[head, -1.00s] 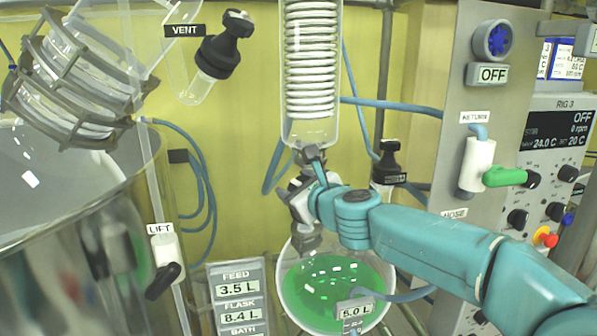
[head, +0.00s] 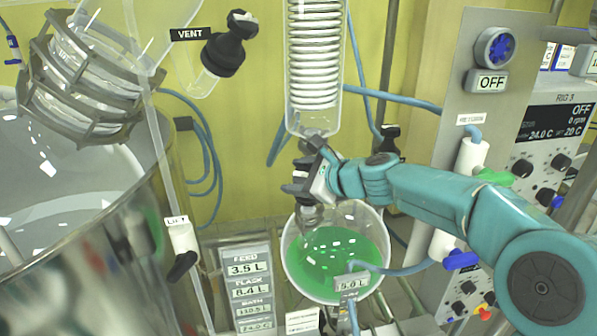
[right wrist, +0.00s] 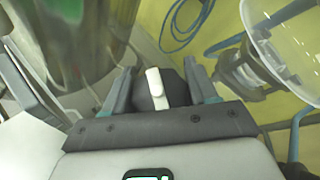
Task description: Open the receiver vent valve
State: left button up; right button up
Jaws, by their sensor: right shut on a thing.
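The round glass receiver (head: 298,262) holds green liquid and hangs below the coiled glass condenser (head: 315,60). My right gripper (head: 303,186) is at the neck between them. In the right wrist view, my right gripper (right wrist: 160,82) is shut on a dark valve knob (right wrist: 172,92) with a white pointer bar along it. In the head view the gripper mostly hides this knob. I cannot read a label on it or tell how far it is turned. Another black valve (head: 230,45), beside a VENT label, stands at the upper left, away from the gripper. My left gripper is out of view.
A black-topped fitting (head: 390,140) stands behind my right arm. A control panel (head: 500,100) with a blue knob is at the right. Blue hoses (head: 400,101) run behind the receiver.

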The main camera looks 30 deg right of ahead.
jog(key=shift+r, duration=0.15)
jog(key=o, duration=1)
jog(key=shift+c, duration=0.2)
jog(key=b+v, duration=0.2)
jog(key=v, duration=1.4)
jog(key=shift+s, duration=0.2)
jog(key=shift+w, duration=0.1)
